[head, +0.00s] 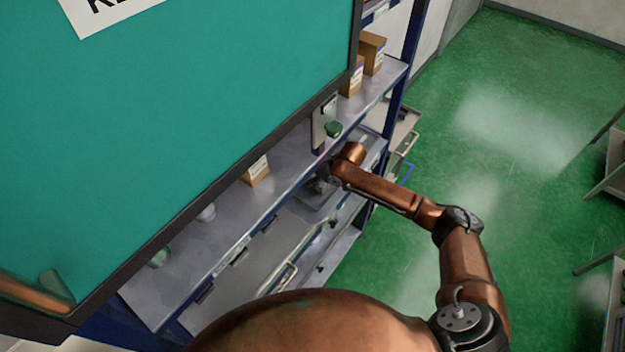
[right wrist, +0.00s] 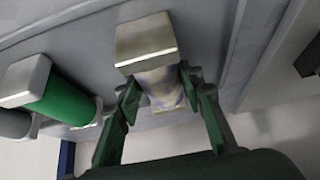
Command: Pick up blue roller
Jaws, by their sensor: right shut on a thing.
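In the right wrist view my right gripper (right wrist: 160,92) is shut on a roller (right wrist: 158,82) with a pale, blue-tinged, mottled body and a square metal end block (right wrist: 145,40). One finger is on each side of its body. Whether this is the blue roller is hard to tell from its washed-out colour. In the head view my right arm reaches into the shelf, and the gripper end (head: 322,183) is small and partly hidden there. My left gripper is not clearly in view.
A green roller (right wrist: 58,98) with metal end blocks lies left of the held one, and a grey roller (right wrist: 14,123) is further left. A teal panel (head: 200,110) hides much of the blue-framed shelf (head: 215,245). Small cardboard boxes (head: 371,52) stand on it.

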